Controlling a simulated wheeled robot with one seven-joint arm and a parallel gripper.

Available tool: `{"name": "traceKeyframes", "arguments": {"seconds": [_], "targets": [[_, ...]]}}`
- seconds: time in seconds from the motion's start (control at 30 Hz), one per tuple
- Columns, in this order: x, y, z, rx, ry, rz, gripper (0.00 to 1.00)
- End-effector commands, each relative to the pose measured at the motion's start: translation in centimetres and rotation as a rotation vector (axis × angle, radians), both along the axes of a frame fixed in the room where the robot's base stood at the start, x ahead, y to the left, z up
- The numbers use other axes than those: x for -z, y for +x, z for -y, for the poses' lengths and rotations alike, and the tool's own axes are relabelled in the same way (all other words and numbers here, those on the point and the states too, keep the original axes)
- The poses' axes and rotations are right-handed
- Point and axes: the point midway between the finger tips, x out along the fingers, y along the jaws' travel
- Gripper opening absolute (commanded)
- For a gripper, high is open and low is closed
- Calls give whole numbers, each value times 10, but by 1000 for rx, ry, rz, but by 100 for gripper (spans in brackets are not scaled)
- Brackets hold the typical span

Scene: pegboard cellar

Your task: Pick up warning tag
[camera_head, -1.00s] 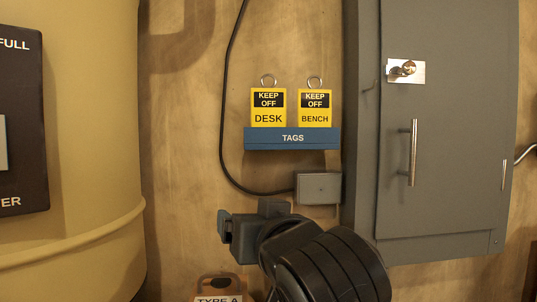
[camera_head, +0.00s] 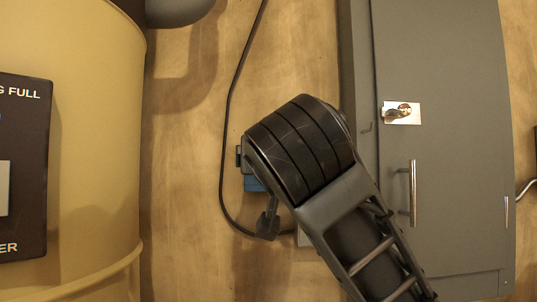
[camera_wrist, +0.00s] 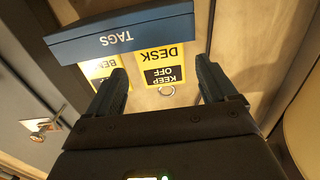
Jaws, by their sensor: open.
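In the wrist view, which shows the scene upside down, the yellow and black DESK warning tag (camera_wrist: 163,62) appears between the fingers of my gripper (camera_wrist: 161,72). The gripper is open, and I cannot tell how far the tag is from the fingers. In the head view my arm hides the tags, and only a corner of the holder (camera_head: 254,185) shows.
A grey cabinet (camera_head: 440,150) with a latch (camera_head: 402,113) and a bar handle (camera_head: 412,192) stands right of the arm. A large yellow drum (camera_head: 95,60) is at left. A black cable (camera_head: 229,120) runs down the wall between the drum and arm.

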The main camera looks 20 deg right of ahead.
Motion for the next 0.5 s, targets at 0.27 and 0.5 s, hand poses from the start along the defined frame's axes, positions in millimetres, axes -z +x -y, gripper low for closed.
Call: {"name": "traceKeyframes", "arguments": {"seconds": [0.27,0.5], "targets": [[-6,36,13,2,-2,-2,85],[-4,48,16,-1,0,-1,85]]}}
